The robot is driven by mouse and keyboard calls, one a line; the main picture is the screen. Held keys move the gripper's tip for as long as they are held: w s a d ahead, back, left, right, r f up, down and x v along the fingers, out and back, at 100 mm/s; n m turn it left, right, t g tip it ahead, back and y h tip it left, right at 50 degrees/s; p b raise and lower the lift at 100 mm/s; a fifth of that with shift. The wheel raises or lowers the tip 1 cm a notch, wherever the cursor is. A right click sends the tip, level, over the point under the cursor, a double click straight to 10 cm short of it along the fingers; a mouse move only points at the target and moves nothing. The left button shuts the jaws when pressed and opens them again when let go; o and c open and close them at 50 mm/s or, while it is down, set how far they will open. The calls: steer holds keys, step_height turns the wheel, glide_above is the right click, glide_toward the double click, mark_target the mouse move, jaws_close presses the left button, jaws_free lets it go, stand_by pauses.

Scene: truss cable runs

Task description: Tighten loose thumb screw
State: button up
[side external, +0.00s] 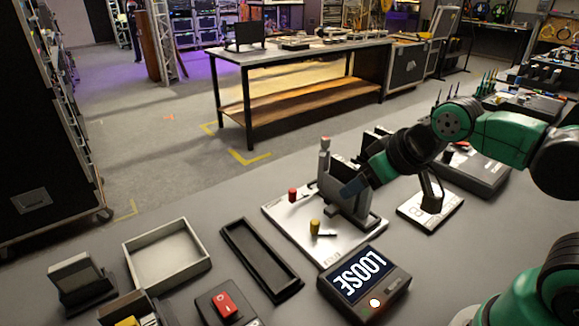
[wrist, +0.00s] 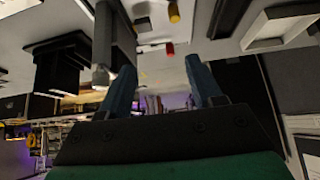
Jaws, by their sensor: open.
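I cannot tell which part is the thumb screw. A display box (side external: 365,275) reads "LOOSE". My gripper (side external: 352,187) is beside the bracket, partly overlapping it. In the wrist view its blue fingers (wrist: 162,85) are apart and empty.
Left of the plate are a black narrow tray (side external: 228,226), a grey open tray (side external: 128,262) and a red rocker switch (side external: 223,304). A smaller plate with a dark stand (side external: 430,212) is to the right. Bare bench lies between the trays and plate.

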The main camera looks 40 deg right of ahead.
steer(key=w+d+r+m+g, duration=0.3)
steer(key=w+r+m, duration=0.3)
steer(key=w+m, duration=0.1)
steer(key=m+g, duration=0.3)
steer(key=m, duration=0.6)
glide_above(326, 137)
steer(key=shift+s+a+f, duration=0.25)
steer(key=shift+s+a, duration=0.15)
steer(key=shift+s, duration=0.05)
steer(key=shift+w+d+f+m+g, duration=0.35)
steer(key=shift+m+g, duration=0.15)
steer(key=shift+m, duration=0.4)
steer(key=shift+f, duration=2.8)
jaws_close()
